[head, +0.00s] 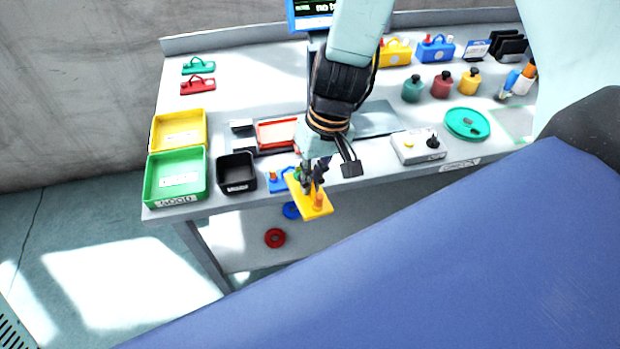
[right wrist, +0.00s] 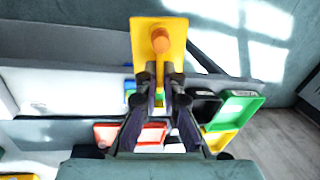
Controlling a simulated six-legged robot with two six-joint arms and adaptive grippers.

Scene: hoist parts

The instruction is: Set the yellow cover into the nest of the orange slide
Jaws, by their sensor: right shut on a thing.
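The yellow cover (head: 300,199) is a flat plate with an orange knob standing on it. My right gripper (head: 312,178) is shut on the cover and holds it in the air at the front edge of the bench. In the right wrist view the cover (right wrist: 144,30) sticks out past the fingertips of my right gripper (right wrist: 160,78). The orange slide (head: 277,133) lies on the bench in a dark rail, behind and to the left of the cover. It also shows in the right wrist view (right wrist: 152,136). My arm hides its right end. My left gripper is not in view.
A black bin (head: 237,172), a green bin (head: 150,185) and a yellow bin (head: 156,130) stand to the left. A blue part (head: 277,183) lies at the bench's front edge. A white switch box (head: 417,151) stands to the right. Rings lie on the lower shelf.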

